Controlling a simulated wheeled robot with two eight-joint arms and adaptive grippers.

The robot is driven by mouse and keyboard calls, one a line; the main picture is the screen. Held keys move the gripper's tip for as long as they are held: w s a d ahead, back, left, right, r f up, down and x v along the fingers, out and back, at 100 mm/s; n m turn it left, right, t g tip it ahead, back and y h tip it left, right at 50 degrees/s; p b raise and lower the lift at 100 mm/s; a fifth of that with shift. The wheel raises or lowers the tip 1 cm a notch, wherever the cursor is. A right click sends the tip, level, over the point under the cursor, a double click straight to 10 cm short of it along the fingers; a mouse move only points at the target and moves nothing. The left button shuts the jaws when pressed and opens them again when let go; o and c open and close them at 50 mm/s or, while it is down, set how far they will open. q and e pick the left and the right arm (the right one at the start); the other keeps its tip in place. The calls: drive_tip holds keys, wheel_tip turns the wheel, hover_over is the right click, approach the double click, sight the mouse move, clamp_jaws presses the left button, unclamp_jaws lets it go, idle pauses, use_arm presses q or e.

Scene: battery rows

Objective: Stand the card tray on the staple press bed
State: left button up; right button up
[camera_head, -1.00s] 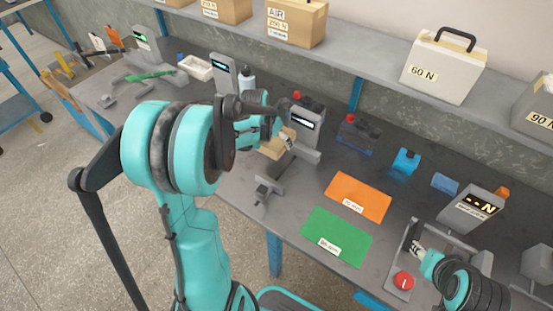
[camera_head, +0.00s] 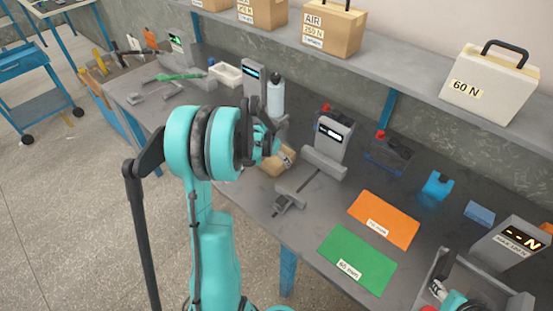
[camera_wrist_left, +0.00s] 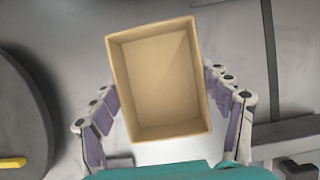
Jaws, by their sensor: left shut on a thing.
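The card tray (camera_head: 277,161) is a small open tan box. In the left wrist view the card tray (camera_wrist_left: 160,80) shows its empty inside, slightly tilted, with finger pads at both sides. My left gripper (camera_head: 284,156) is shut on it over the bench near the front edge. I cannot tell the gap beneath it. A grey unit with a lit display (camera_head: 333,135) and a grey block at its foot stands to the right. No label marks the staple press bed, so I cannot tell which unit it is. My right gripper (camera_head: 439,290) is partly cut off at the bottom right.
A small grey clamp-like fixture (camera_head: 288,201) sits in front of the tray. Orange (camera_head: 384,219) and green (camera_head: 357,260) mats lie to the right. A force display unit (camera_head: 512,242) stands farther right. A bottle (camera_head: 275,97) is behind. A shelf (camera_head: 400,82) overhangs the back.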

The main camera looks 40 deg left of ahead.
use_arm(q)
drive_tip(key=o, duration=1.1)
drive_tip(key=shift+f, duration=0.1)
drive_tip(key=shift+c, duration=0.2)
